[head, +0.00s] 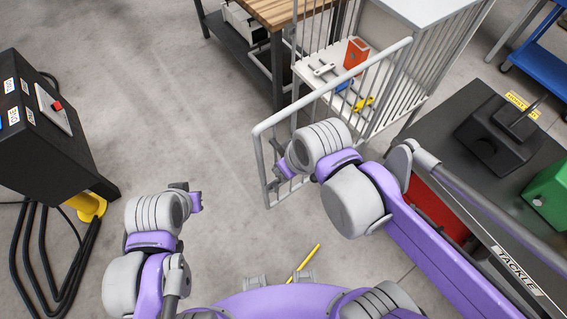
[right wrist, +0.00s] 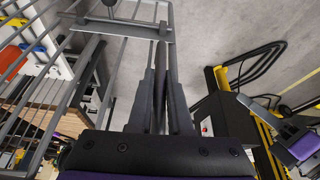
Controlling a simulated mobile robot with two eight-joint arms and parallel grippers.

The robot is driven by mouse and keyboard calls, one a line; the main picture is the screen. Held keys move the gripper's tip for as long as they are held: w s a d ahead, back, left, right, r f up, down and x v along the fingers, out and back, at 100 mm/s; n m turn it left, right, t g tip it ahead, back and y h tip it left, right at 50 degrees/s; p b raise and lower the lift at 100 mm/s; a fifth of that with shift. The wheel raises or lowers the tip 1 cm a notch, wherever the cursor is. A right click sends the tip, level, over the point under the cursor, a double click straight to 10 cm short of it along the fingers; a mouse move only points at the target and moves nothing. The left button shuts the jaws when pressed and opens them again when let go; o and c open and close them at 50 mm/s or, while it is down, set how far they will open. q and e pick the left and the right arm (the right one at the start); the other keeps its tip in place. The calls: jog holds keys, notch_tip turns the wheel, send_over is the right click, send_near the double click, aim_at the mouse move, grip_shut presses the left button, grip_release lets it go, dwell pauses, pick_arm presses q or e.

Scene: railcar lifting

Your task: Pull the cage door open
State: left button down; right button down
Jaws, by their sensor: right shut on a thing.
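The grey barred cage door (head: 337,80) stands swung out from the cage (head: 418,68), at an angle into the aisle. My right gripper (head: 277,150) is at the door's free edge and is shut on the door there; the arm partly hides the grip. In the right wrist view the two dark fingers (right wrist: 163,60) are close together at the end of the door's flat grey bar (right wrist: 118,28), with door bars on the left. My left gripper (head: 187,194) hangs over bare floor, away from the door; its jaw gap is too small to judge.
Inside the cage, a white slatted shelf holds an orange box (head: 356,54) and several tools. A wooden-topped workbench (head: 278,10) stands behind the door. A black control box (head: 40,130) with cables is at the left. A dark-topped cart (head: 440,142) is at the right. The middle floor is clear.

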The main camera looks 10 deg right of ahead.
jog(key=c, duration=0.8)
grip_release()
jog(key=shift+c, duration=0.2)
jog(key=v, duration=1)
jog(key=shift+r+p, duration=0.3)
jog(key=shift+r, duration=0.1)
jog(key=d+f+m+t+h, duration=0.2)
jog(key=d+f+m, duration=0.4)
jog(key=d+f, duration=0.5)
notch_tip(320, 180, down, 2)
jog(key=shift+w+d+f+m+h, duration=0.1)
jog(key=shift+w+d+m+h, duration=0.2)
jog(key=shift+m, duration=0.1)
